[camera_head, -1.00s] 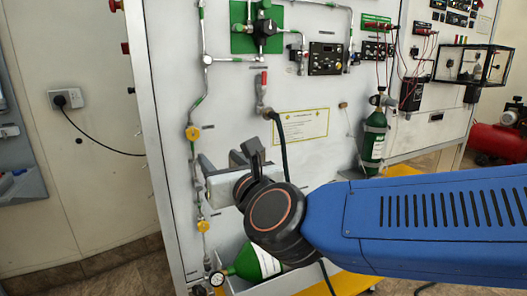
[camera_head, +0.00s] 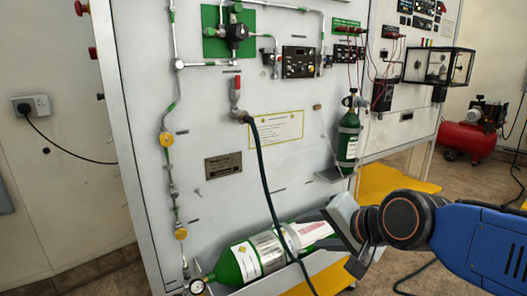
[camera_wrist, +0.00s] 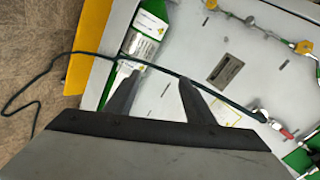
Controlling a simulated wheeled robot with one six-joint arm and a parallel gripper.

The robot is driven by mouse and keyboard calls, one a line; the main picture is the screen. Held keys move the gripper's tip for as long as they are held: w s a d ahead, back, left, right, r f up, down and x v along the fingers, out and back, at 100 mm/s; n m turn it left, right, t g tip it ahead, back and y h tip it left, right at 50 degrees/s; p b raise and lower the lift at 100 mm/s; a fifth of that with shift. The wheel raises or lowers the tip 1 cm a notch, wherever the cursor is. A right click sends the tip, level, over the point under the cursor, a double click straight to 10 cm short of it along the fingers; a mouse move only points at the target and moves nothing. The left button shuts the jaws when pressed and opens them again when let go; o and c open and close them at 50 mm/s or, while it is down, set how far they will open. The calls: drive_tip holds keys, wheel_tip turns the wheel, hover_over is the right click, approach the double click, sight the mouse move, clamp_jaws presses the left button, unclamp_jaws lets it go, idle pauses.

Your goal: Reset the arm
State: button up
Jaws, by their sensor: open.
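My gripper (camera_head: 318,238) is at the lower right in the camera_head view, in front of the panel by the right end of a lying green and white cylinder (camera_head: 240,264). In the camera_wrist view my two dark fingers (camera_wrist: 160,80) are spread apart, with nothing seen held between them. The cylinder (camera_wrist: 147,30) lies beyond the fingers there. A dark hose (camera_head: 266,185) hangs from a red-handled valve (camera_head: 236,95). In the camera_wrist view the hose (camera_wrist: 50,68) crosses near the fingertips; I cannot tell whether it touches them.
The upright panel (camera_head: 215,125) carries pipes, gauges and a yellow-edged notice (camera_head: 277,127). A small green cylinder (camera_head: 348,138) stands at its right side. A yellow ledge (camera_head: 385,182) juts out below. A red compressor (camera_head: 466,138) stands on the floor at the far right.

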drive_tip(key=s+d+f+n+g+h, duration=0.2)
drive_tip(key=s+d+f, duration=0.3)
drive_tip(key=d, duration=0.3)
drive_tip(key=s+d+f+n+g+h, duration=0.2)
drive_tip(key=s+d+f+n+h, duration=0.1)
drive_tip(key=s+d+f+n, duration=0.2)
drive_tip(key=s+d, duration=0.2)
drive_tip(key=d, duration=0.2)
drive_tip(key=shift+s+d+n+h, duration=0.2)
drive_tip(key=shift+n+h, duration=0.1)
drive_tip(key=shift+c, duration=0.3)
